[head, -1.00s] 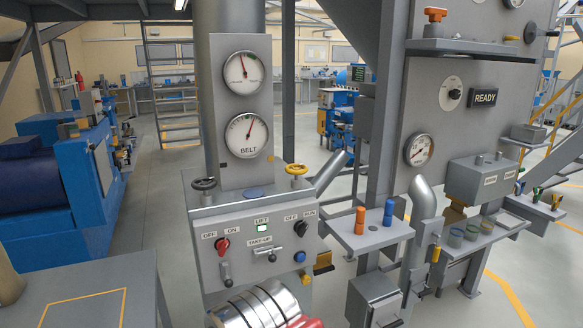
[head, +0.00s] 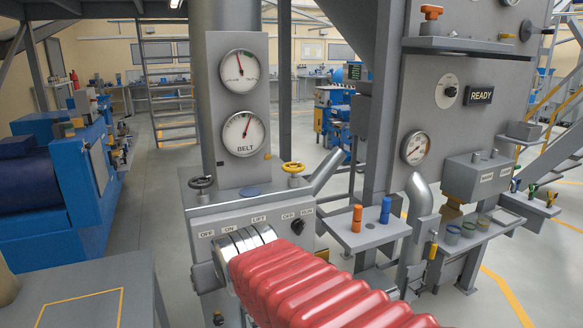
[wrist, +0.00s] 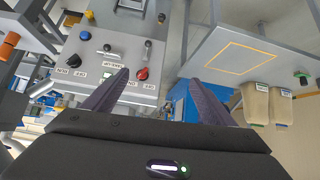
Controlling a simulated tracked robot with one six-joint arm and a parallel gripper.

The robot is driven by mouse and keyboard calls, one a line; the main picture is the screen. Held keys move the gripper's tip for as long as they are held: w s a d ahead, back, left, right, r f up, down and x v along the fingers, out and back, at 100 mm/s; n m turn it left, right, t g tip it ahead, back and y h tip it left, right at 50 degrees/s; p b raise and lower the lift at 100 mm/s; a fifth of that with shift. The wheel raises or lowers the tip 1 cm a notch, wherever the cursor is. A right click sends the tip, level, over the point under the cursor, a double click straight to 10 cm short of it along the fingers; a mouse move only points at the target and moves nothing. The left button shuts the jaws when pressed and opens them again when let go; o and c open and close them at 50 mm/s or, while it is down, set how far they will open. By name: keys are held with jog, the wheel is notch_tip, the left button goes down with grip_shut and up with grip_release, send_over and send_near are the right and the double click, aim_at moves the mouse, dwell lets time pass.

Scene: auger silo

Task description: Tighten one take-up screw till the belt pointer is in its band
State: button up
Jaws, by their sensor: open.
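The BELT gauge (head: 243,134) is upright on the grey column plate in the head view. Its red needle points up and slightly right; the band is too small to read against it. The control panel (head: 262,211) below is largely hidden by my arm. The wrist view shows it upside down, with the TAKE-UP label (wrist: 112,66) and two small cranks: one crank (wrist: 107,48) near the label, the other crank (wrist: 161,17) farther right. My gripper (wrist: 155,92) is open and empty, its fingers apart from both cranks. The head view does not show the fingertips clearly.
Black (head: 202,183) and yellow (head: 293,168) handwheels stand on top. A shelf with orange (head: 357,218) and blue (head: 386,210) cylinders juts out at right. A grey table (head: 100,275) is at left.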

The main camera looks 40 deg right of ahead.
aim_at(292, 162)
jog(key=shift+o, duration=0.6)
jog(key=w+d+r+m+t+h, duration=0.1)
jog(key=w+d+r, duration=0.1)
jog(key=w+d, duration=0.5)
jog(key=shift+w+d+t+h, duration=0.3)
jog(key=shift+w+d+h, duration=0.1)
jog(key=shift+d, duration=0.15)
jog(key=w+d+r+m+t+h, duration=0.1)
jog(key=w+d, duration=0.3)
jog(key=d, duration=1)
jog(key=w+d+r+m+t+h, duration=0.1)
jog(key=w+d+m+t+h, duration=0.1)
jog(key=d, duration=1.1)
jog(key=w+t+h, duration=0.1)
jog(key=w+h, duration=0.1)
jog(key=w, duration=0.1)
jog(key=shift+w+d+r+t, duration=0.15)
jog(key=shift+w+d+t, duration=0.05)
jog(key=shift+d+t, duration=0.2)
jog(key=shift+w, duration=0.15)
jog(key=shift+d+x, duration=0.2)
jog(key=shift+x, duration=6.6)
jog(key=shift+r, duration=0.1)
jog(key=shift+c, duration=0.2)
jog(key=shift+h, duration=0.4)
jog(key=c, duration=1)
